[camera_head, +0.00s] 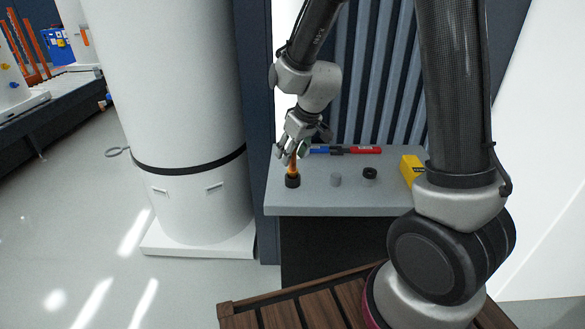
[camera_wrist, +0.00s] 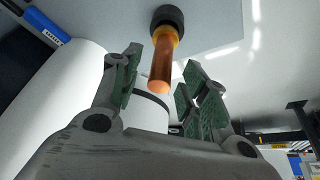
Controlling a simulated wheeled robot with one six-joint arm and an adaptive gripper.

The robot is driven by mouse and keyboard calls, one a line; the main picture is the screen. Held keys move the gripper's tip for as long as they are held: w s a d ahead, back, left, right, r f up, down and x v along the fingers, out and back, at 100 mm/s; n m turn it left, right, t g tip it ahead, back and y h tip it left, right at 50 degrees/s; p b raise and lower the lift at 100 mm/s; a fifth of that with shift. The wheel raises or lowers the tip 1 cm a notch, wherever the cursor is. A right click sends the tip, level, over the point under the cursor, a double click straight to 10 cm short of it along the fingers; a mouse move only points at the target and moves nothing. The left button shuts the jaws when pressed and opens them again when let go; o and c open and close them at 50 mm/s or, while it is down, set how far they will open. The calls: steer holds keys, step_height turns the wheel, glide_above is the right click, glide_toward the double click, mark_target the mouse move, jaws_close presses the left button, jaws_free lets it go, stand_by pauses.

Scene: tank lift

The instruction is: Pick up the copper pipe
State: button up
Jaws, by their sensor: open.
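The copper pipe (camera_wrist: 160,74) is a short orange-brown tube with a black base or cap (camera_wrist: 168,18) at one end. In the head view the copper pipe (camera_head: 293,164) stands upright in the black base (camera_head: 292,181) on the grey table, its top partly hidden by my gripper. My gripper (camera_head: 287,151) is at the pipe's upper end. In the wrist view my gripper (camera_wrist: 160,92) is open, with green-padded fingers apart on either side of the pipe's free end. I see gaps between the pipe and both fingers.
The grey table (camera_head: 330,208) also holds a grey cylinder (camera_head: 336,180), a black ring-like piece (camera_head: 370,174), a yellow box (camera_head: 411,168) and a blue-and-red tool (camera_head: 345,150). A large white tank (camera_head: 180,120) stands to the left. A ribbed panel is behind the table.

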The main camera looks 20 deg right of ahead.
mark_target(289, 168)
steer(key=x, duration=0.3)
steer(key=shift+d+f, duration=0.1)
steer(key=shift+f, duration=0.1)
jaws_close()
